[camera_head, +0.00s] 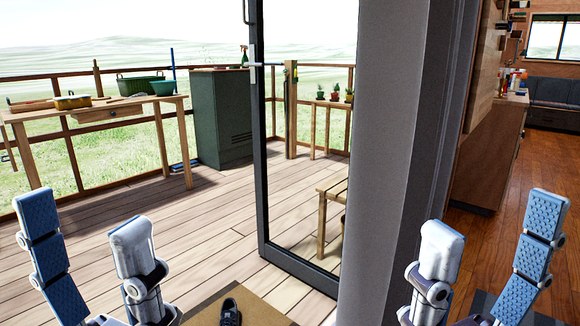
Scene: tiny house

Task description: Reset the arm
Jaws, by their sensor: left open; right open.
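My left gripper (84,216) is at the lower left of the head view. One of its fingers shows a blue padded face, and the other is whitish grey. The fingers stand wide apart and point up, with only deck boards behind the gap. My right gripper (495,221) is at the lower right, in a near mirror pose. Its fingers are also wide apart, with nothing between them. Both grippers are empty. The arms behind them are mostly cut off by the bottom edge.
A grey wall post (380,150) and a dark-framed glass door (262,150) stand in the middle. The wooden deck (215,225) lies left, with a workbench (90,113) and green cabinet (222,120). A shoe (230,313) lies on a mat (265,308). Wooden floor (500,205) lies right.

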